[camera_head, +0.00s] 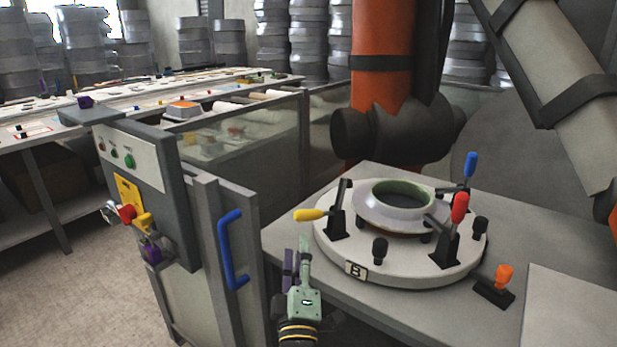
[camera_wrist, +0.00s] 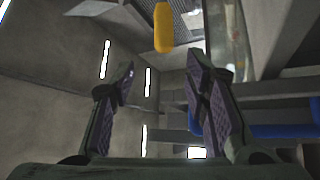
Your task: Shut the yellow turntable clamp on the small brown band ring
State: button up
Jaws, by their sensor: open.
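The yellow clamp handle (camera_head: 310,214) sticks out to the left from its black clamp (camera_head: 338,212) on the white turntable (camera_head: 330,247). The clamp's black arm points up, clear of the ring. A ring (camera_head: 375,213) with a wide pale flange and green inside sits in the turntable's middle; I cannot make out a brown band. My gripper (camera_head: 296,252) is open and empty, below and slightly left of the yellow handle. In the wrist view the yellow handle (camera_wrist: 163,28) appears ahead, between and beyond the purple fingertips (camera_wrist: 160,72), apparently not touching them.
Blue (camera_head: 470,165) and red (camera_head: 460,207) clamp handles stand upright on the turntable's right. An orange-handled clamp (camera_head: 504,276) sits on the table (camera_head: 420,318). A cabinet with a blue door handle (camera_head: 231,250) stands close left of my gripper.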

aim_at(308, 220)
jog(key=w+b, duration=0.1)
jog(key=b, duration=0.2)
jog(key=w+d+b, duration=0.1)
jog(key=b, duration=0.7)
jog(key=shift+w+d+f+h, duration=0.25)
jog(key=shift+w+f+h, duration=0.15)
jog(key=shift+b, duration=0.65)
jog(key=x, duration=0.2)
jog(key=p+x, duration=0.1)
jog(key=x, duration=0.2)
jog(key=p+x, duration=0.1)
jog(key=x, duration=0.1)
jog(key=shift+w+r, duration=0.15)
jog(key=shift+r, duration=0.2)
jog(key=shift+w+r, duration=0.1)
jog(key=shift+w, duration=0.35)
jog(key=shift+c, duration=0.6)
grip_shut()
